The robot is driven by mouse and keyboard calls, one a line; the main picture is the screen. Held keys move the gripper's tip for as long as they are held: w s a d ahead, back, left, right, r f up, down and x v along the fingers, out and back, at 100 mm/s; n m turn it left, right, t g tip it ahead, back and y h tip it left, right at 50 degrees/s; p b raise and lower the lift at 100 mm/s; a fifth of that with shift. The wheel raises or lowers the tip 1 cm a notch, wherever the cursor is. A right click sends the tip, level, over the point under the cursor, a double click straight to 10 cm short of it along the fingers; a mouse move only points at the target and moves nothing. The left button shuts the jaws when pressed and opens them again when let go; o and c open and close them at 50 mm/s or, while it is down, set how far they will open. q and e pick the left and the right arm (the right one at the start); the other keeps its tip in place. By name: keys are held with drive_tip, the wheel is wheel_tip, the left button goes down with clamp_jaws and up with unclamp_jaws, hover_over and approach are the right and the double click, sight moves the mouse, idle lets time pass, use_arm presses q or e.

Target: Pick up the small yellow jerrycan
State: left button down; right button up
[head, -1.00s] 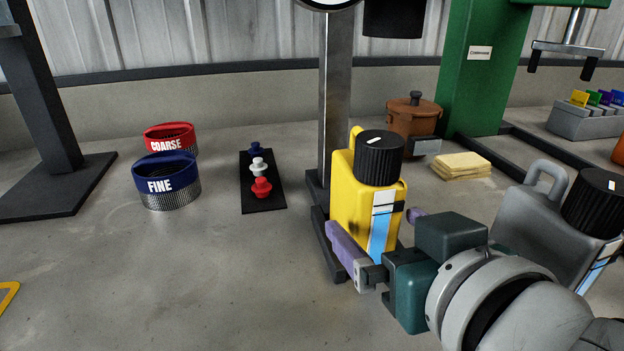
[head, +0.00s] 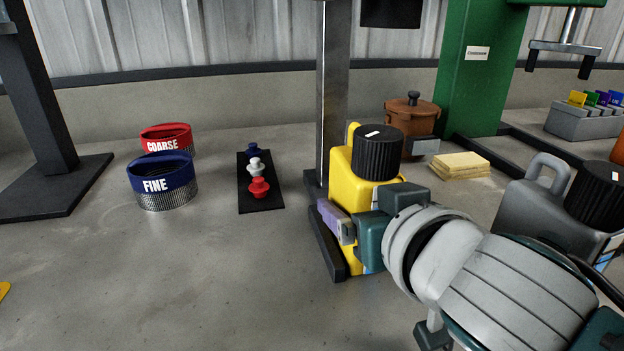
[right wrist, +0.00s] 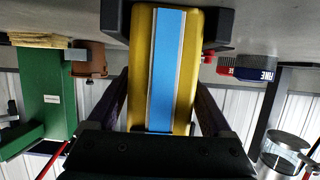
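The yellow jerrycan (head: 342,178) with a black ribbed cap stands upright at the foot of a metal column, by its dark base. My right gripper (head: 360,208) is at its front, with one purple finger along its left side; the other finger is hidden in the head view. In the right wrist view the yellow jerrycan (right wrist: 142,70), with its blue and white stripe, lies between the two fingers of my right gripper (right wrist: 162,88). The fingers look spread around it; firm contact is not visible. My left gripper is not in view.
A grey jerrycan (head: 530,205) stands to the right, close to my right arm. Behind are a brown pot (head: 412,118) and yellow cloths (head: 460,166). The column (head: 335,90) rises behind the yellow jerrycan.

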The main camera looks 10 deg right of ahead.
clamp_jaws()
idle(0.5)
drive_tip(key=shift+r, duration=0.1)
